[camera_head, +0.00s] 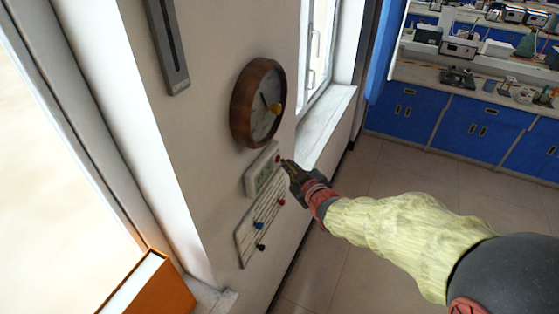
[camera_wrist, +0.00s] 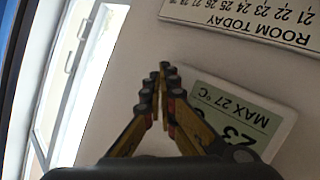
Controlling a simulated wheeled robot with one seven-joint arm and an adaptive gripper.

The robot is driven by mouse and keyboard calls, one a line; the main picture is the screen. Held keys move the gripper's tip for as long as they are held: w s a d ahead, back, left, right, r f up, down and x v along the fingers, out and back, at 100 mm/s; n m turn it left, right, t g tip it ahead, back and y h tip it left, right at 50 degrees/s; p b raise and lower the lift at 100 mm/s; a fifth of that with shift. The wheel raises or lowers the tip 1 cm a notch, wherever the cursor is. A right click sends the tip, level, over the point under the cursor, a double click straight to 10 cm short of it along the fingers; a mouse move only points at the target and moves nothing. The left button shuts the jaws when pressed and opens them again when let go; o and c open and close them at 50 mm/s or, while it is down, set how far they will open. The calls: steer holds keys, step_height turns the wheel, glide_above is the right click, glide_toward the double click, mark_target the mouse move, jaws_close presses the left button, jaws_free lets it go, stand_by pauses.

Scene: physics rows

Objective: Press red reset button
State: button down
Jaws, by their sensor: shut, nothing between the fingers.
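A white digital display unit (camera_head: 262,170) is fixed to the wall below a round clock. A small red spot, seemingly the red button (camera_head: 278,158), shows at its upper right end. My gripper (camera_head: 286,163) is shut and empty, its tips right beside that end; I cannot tell whether they touch. In the wrist view the shut fingertips (camera_wrist: 165,70) are at the edge of the display unit (camera_wrist: 240,105), which reads "MAX 27°C". No red button shows there; the fingers may hide it.
A wooden-rimmed clock (camera_head: 258,103) hangs just above. A white chart panel (camera_head: 246,238) with red, blue and black knobs is below; a printed panel (camera_wrist: 250,22) shows in the wrist view. A window sill (camera_head: 325,125) juts out at right. An orange book (camera_head: 165,295) stands lower left.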

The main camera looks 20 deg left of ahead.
steer(key=shift+a+b, duration=0.35)
stand_by(0.6)
steer(key=shift+d, duration=0.8)
steer(key=d, duration=0.5)
steer(key=shift+s+p, duration=0.25)
steer(key=shift+p, duration=0.1)
stand_by(0.6)
